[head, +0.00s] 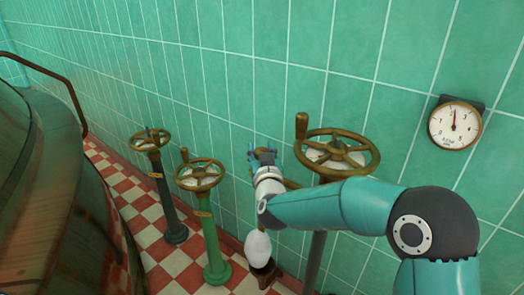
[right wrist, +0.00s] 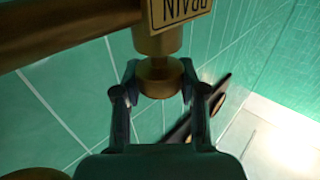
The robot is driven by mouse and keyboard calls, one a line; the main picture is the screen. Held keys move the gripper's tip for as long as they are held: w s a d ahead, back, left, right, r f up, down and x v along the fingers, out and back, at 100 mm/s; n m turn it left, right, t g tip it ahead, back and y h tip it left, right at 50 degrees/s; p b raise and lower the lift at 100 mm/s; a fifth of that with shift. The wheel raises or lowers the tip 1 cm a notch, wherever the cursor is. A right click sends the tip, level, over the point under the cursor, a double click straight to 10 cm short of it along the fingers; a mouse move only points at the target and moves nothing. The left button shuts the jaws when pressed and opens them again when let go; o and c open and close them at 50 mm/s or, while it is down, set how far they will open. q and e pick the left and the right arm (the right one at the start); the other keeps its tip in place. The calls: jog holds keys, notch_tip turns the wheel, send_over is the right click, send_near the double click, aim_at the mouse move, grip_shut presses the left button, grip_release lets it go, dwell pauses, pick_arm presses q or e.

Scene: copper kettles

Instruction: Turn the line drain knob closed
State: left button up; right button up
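The drain knob (right wrist: 160,78) is a round brass knob below a brass body in the right wrist view. A label (right wrist: 184,10) reading DRAIN upside down is above it. My right gripper (right wrist: 159,69) has one finger on each side of the knob, and both fingertips appear to touch it. In the head view my right gripper (head: 264,157) is near the tiled wall, with a bit of brass between its fingers. The wrist hides most of the pipe there. My left gripper is in neither view.
A brass handwheel (head: 337,152) on a post stands right of the gripper, close above my forearm. Green (head: 212,245) and dark (head: 168,205) valve posts stand to the left. A gauge (head: 455,126) hangs on the wall. A big copper kettle (head: 50,200) fills the left side.

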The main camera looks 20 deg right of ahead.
jog(key=c, duration=0.4)
jog(key=shift+c, duration=0.2)
jog(key=shift+a+h, duration=0.1)
jog(key=shift+h, duration=0.2)
jog(key=m+g+h+p, duration=0.1)
jog(key=m+h+p, duration=0.2)
jog(key=shift+a+r+h, duration=0.1)
jog(key=shift+r+h, duration=0.05)
jog(key=shift+h, duration=0.25)
jog(key=m+g+h+p, duration=0.4)
jog(key=h+p, duration=0.1)
jog(key=h, duration=0.1)
jog(key=shift+m+g+h+p, duration=1.6)
jog(key=shift+m+g, duration=0.7)
jog(key=shift+g, duration=0.4)
jog(key=shift+m+g+h, duration=0.3)
jog(key=shift+g, duration=0.2)
jog(key=o, duration=1.2)
jog(key=shift+c, duration=0.2)
